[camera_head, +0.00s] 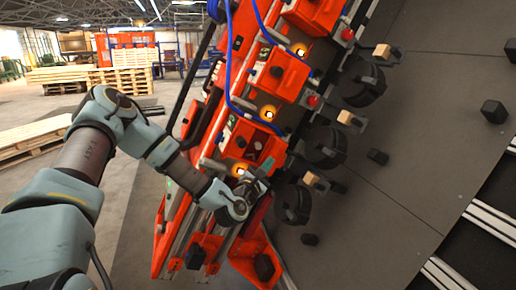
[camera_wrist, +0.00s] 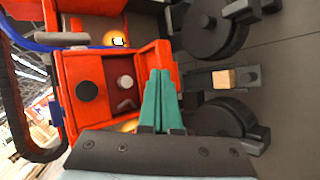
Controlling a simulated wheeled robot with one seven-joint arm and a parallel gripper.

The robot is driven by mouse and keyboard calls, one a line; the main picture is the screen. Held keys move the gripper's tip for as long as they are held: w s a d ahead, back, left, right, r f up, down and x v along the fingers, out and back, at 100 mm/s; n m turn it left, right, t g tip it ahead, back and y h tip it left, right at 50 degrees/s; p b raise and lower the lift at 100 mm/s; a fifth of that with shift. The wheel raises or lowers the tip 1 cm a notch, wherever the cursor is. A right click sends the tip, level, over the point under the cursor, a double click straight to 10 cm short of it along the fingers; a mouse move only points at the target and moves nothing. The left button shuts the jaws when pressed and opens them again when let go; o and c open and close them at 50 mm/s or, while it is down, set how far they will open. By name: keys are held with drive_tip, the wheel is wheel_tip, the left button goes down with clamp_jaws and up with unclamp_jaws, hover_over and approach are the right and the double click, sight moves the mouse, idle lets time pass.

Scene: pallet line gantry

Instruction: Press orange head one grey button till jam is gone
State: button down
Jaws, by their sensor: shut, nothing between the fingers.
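Several orange heads stand in a slanted row on the gantry in the head view; the nearest orange head (camera_head: 252,142) is beside my gripper (camera_head: 262,172). I cannot read which is head one. In the wrist view, an orange head (camera_wrist: 88,70) carries a black round knob (camera_wrist: 87,91) and a grey button (camera_wrist: 125,82). My gripper's green fingers (camera_wrist: 158,78) are shut and empty, to the right of the grey button and apart from it in the picture; the depth gap is unclear. A wooden block (camera_wrist: 223,78) sits in a dark holder right of the fingers.
Amber lamps (camera_head: 267,113) glow along the row. Black wheels (camera_head: 325,147) and wooden blocks (camera_head: 350,118) line its right side. Blue hoses (camera_head: 230,75) and a black bar (camera_head: 192,80) run close to the heads. A grey deck (camera_head: 430,110) with black blocks lies right; pallets (camera_head: 35,137) stand left.

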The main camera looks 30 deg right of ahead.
sight(262, 146)
drive_tip(key=shift+w+d+b, duration=0.2)
drive_tip(key=shift+w, duration=1.2)
drive_tip(key=shift+w+d+b, duration=0.15)
drive_tip(key=shift+w+b, duration=0.1)
drive_tip(key=shift+w, duration=1.15)
drive_tip(key=shift+w+d+b, duration=0.2)
drive_tip(key=shift+w, duration=1.2)
drive_tip(key=shift+w, duration=0.1)
drive_tip(key=shift+w+b, duration=0.35)
drive_tip(key=shift+w+d+b, duration=0.1)
drive_tip(key=shift+w+b, duration=0.2)
drive_tip(key=shift+w, duration=0.2)
drive_tip(key=shift+s, duration=0.95)
drive_tip(key=shift+s, duration=0.1)
drive_tip(key=shift+s+a, duration=0.2)
drive_tip(key=shift+s, duration=1)
drive_tip(key=shift+s+a, duration=0.2)
drive_tip(key=shift+s, duration=1)
